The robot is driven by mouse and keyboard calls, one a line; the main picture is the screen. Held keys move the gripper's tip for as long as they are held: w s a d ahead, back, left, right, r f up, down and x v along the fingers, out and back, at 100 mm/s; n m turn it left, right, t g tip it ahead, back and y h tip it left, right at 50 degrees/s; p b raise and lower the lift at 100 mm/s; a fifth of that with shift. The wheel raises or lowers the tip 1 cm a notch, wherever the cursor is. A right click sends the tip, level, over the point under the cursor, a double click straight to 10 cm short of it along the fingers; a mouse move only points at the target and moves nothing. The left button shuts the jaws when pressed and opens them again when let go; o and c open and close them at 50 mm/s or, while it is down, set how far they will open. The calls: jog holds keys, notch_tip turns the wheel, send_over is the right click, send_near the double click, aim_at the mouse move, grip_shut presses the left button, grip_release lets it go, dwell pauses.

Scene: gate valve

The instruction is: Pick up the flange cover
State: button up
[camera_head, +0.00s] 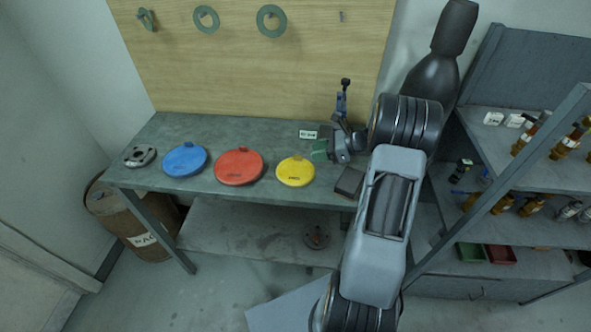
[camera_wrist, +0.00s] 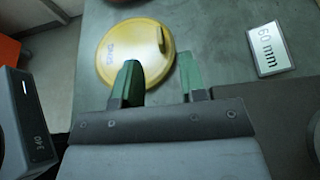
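Three round covers lie flat on the workbench: blue (camera_head: 185,160), red (camera_head: 239,168) and yellow (camera_head: 296,172). Each has a small tab handle. The yellow cover (camera_wrist: 120,60) also shows in the wrist view, with dark lettering on its face. My gripper (camera_head: 320,150) is at the right part of the bench, to the right of the yellow cover. In the wrist view its two green fingers (camera_wrist: 158,76) are spread apart with nothing between them. The yellow cover is beyond the fingertips, offset to the left, partly hidden by the left finger.
A grey metal flange (camera_head: 139,156) lies at the bench's left end. A white "60 mm" card (camera_wrist: 269,49) is near the gripper; it shows in the head view (camera_head: 308,134). Gasket rings (camera_head: 271,20) hang on the wooden board. A rusty barrel (camera_head: 145,235) stands left; a stocked shelf (camera_head: 520,150) is right.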

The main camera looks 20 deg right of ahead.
aim_at(304, 161)
jog(key=shift+p+x, duration=0.6)
jog(key=shift+x, duration=2.05)
jog(key=shift+f, duration=0.1)
jog(key=shift+d, duration=0.1)
grip_shut()
